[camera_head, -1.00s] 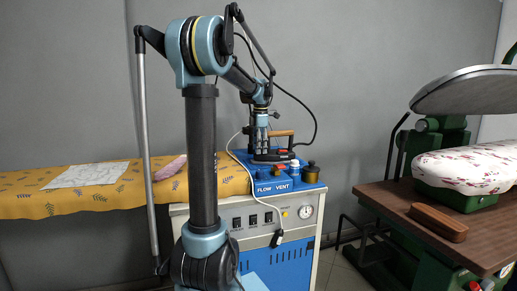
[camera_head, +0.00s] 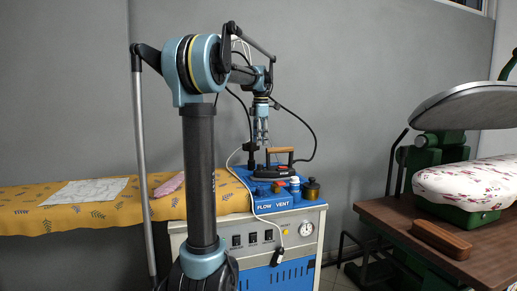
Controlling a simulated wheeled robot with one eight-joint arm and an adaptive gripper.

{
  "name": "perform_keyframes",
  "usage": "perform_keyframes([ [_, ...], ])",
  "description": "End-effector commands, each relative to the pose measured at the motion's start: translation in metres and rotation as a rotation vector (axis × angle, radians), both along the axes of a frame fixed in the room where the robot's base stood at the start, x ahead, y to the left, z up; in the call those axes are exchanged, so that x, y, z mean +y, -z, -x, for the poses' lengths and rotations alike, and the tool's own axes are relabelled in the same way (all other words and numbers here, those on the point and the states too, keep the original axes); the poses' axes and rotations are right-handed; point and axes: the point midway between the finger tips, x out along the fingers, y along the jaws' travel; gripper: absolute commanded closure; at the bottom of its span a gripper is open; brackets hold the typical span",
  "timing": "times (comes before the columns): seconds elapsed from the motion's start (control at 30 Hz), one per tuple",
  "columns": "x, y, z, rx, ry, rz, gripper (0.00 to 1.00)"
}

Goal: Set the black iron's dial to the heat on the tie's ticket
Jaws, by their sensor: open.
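The black iron (camera_head: 272,172), with a wooden handle (camera_head: 281,151), sits on the blue top of the steam unit. Its dial is too small to make out. My gripper (camera_head: 261,143) points down, open, just above and a little left of the iron's handle, with nothing in it. A pink folded cloth, possibly the tie (camera_head: 169,184), lies on the yellow patterned board (camera_head: 110,212), partly behind my arm. A white printed sheet (camera_head: 86,191) lies on the board to its left. I cannot read any heat mark, and no ticket is clear.
The steam unit (camera_head: 250,239) has switches and a gauge on its front. A brass pot (camera_head: 310,189) and a white-capped bottle (camera_head: 294,184) stand close right of the iron. A black cable loops behind. A press (camera_head: 470,185) and a wooden block (camera_head: 441,239) are at the right.

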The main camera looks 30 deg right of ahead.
Motion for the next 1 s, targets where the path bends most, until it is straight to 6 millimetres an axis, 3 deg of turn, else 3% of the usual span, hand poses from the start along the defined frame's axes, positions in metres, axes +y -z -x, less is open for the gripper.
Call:
perform_keyframes([
  [0.43,0.000,-0.007,0.000,0.001,-0.006,0.000,0.55],
  [0.77,-0.004,-0.056,-0.004,0.043,-0.202,-0.010,0.55],
  [1.0,-0.004,-0.034,-0.004,0.045,-0.212,-0.010,0.55],
])
